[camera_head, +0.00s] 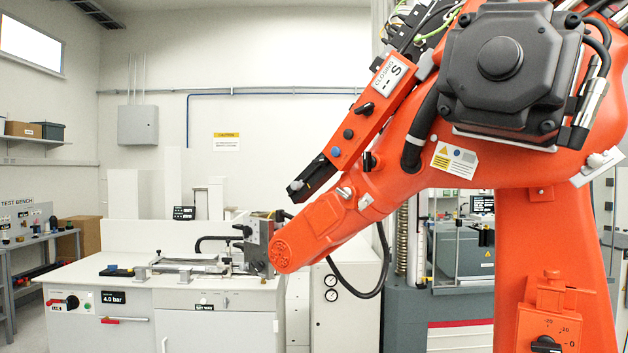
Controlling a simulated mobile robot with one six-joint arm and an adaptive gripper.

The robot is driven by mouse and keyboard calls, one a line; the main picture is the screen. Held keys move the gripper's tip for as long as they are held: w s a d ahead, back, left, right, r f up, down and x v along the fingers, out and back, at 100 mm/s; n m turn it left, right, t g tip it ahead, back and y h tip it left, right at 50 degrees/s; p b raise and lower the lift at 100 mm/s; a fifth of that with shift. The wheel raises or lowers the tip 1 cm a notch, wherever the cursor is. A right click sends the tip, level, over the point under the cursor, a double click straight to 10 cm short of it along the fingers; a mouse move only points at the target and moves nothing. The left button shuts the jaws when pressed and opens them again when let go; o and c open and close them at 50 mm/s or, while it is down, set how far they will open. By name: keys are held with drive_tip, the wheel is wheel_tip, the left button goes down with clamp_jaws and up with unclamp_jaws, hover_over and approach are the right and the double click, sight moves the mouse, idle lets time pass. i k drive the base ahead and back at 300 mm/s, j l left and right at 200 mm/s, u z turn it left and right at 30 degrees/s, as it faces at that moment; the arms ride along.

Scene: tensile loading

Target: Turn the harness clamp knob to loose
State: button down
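No knob in the head view carries a readable harness clamp label, so I cannot tell which one it is. A black knob (364,108) sits on the long orange-red box along the arm, beside a "CLOSING" label. A black dial knob (545,345) with a numbered scale is at the lower right, cut by the picture edge. A red and black knob (71,302) is on the bench front at left, beside the 4.0 bar display. My arm crosses the right half and ends over the bench's right end. A grey block there (258,240) may be my gripper; its fingers are not clear.
The white bench (180,297) carries a metal fixture (190,266) and small blocks. A red-handled lever (125,320) is on its front. A dark testing machine (455,290) stands behind my arm. A black hose (375,285) hangs below the arm. A side table stands far left.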

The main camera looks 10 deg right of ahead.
sight(323, 161)
drive_tip(key=i+j+z, duration=0.15)
drive_tip(key=i+j, duration=0.6)
drive_tip(key=i, duration=0.15)
